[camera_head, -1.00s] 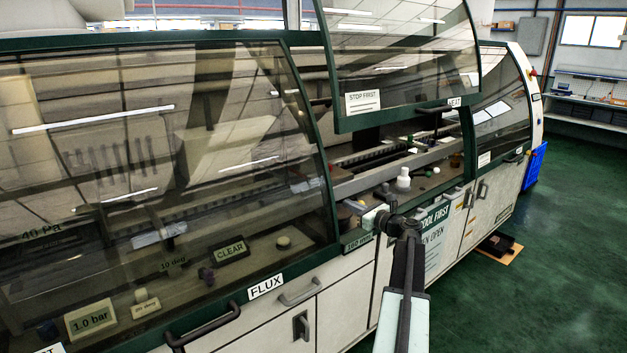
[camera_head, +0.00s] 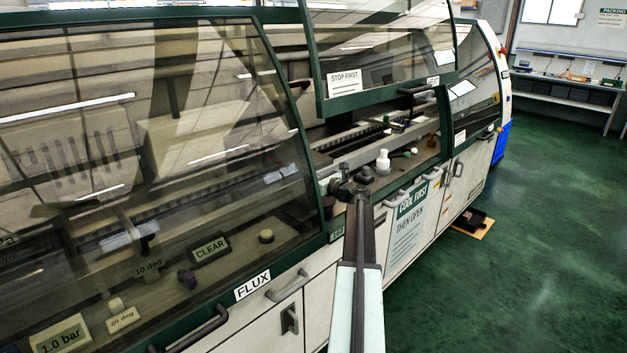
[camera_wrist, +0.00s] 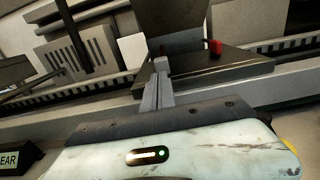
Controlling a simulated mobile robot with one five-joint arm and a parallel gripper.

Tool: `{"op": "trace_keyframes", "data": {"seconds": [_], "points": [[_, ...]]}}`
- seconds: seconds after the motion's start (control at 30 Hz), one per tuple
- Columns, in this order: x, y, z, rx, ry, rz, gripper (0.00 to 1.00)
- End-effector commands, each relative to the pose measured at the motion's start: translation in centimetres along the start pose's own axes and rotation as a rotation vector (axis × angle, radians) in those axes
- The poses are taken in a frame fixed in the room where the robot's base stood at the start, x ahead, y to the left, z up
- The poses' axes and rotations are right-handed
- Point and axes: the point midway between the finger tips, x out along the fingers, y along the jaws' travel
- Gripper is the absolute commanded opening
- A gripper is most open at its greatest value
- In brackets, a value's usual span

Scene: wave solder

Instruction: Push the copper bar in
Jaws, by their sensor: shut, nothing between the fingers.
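My gripper (camera_head: 336,184) is shut and empty at the end of my outstretched arm, at the open bay of the long machine. In the wrist view its fingers (camera_wrist: 160,75) are together and point into the bay, in front of or over a dark flat plate (camera_wrist: 205,72). I cannot tell whether they touch it. A small red piece (camera_wrist: 214,46) stands by that plate. No copper bar can be clearly made out; a small dark brown piece (camera_head: 327,208) beside my gripper may or may not be it.
The raised tinted hood (camera_head: 385,60) hangs over the bay. A white knob (camera_head: 383,161) stands on the ledge right of my gripper. The closed FLUX cover (camera_head: 150,130) is at left. Green floor (camera_head: 530,240) is free at right; a dark tray (camera_head: 475,219) lies on it.

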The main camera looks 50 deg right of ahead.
Motion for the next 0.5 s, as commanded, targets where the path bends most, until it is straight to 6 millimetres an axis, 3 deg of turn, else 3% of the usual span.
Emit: {"op": "trace_keyframes", "data": {"seconds": [0.2, 0.5], "points": [[4.0, -0.4, 0.0, 0.000, 0.000, -0.002, 0.00], [5.7, -0.3, 0.0, 0.000, 0.000, -0.004, 0.00]]}}
